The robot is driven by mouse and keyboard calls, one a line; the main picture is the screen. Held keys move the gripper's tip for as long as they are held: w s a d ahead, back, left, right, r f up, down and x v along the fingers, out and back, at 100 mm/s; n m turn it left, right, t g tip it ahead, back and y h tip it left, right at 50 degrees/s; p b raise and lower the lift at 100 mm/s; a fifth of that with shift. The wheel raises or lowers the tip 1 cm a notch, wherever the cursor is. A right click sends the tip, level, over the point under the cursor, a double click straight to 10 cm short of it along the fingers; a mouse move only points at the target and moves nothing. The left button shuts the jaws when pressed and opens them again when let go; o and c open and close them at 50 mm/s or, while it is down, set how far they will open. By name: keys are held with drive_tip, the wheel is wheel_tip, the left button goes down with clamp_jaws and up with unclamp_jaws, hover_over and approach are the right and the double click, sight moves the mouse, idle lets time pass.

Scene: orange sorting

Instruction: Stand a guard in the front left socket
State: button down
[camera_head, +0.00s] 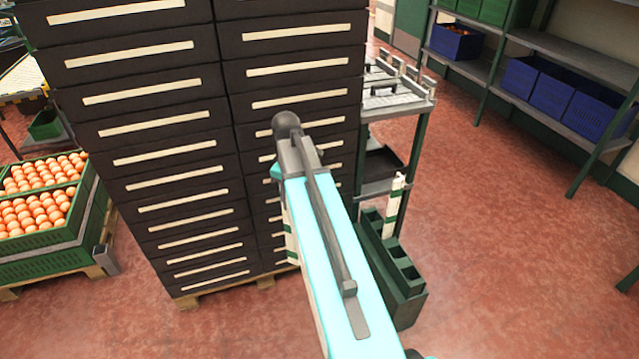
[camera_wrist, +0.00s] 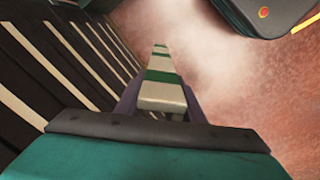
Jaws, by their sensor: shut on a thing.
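A white guard with green bands is held between the two fingers of my gripper (camera_wrist: 160,108). In the wrist view the guard (camera_wrist: 160,72) runs away from the fingers toward the floor. In the head view my arm hides the gripper, and part of the held guard (camera_head: 288,225) shows at the arm's left side, in front of the dark crate stack. A grey open-topped socket (camera_head: 107,258) is at the right corner of the orange crates' pallet. The front left socket is not visible.
A tall stack of dark crates (camera_head: 150,140) on a wooden pallet stands close to my arm, on its left. Green crates of oranges (camera_head: 45,250) are at far left. A cart (camera_head: 400,105) is behind the rack. Shelves (camera_head: 570,55) line the right; red floor there is clear.

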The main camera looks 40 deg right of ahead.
drive_tip(key=a+f+m+p, duration=0.1)
drive_tip(key=a+m, duration=0.2)
drive_tip(key=a, duration=0.9)
drive_tip(key=s+a+f+m+p, duration=0.1)
drive_tip(key=a+m, duration=0.1)
drive_tip(key=a, duration=1)
drive_tip(key=shift+f+m+p, duration=0.25)
drive_tip(key=shift+m+p, duration=0.05)
drive_tip(key=shift+m, duration=0.1)
drive_tip(key=shift+s+a, duration=0.1)
drive_tip(key=shift+a, duration=0.05)
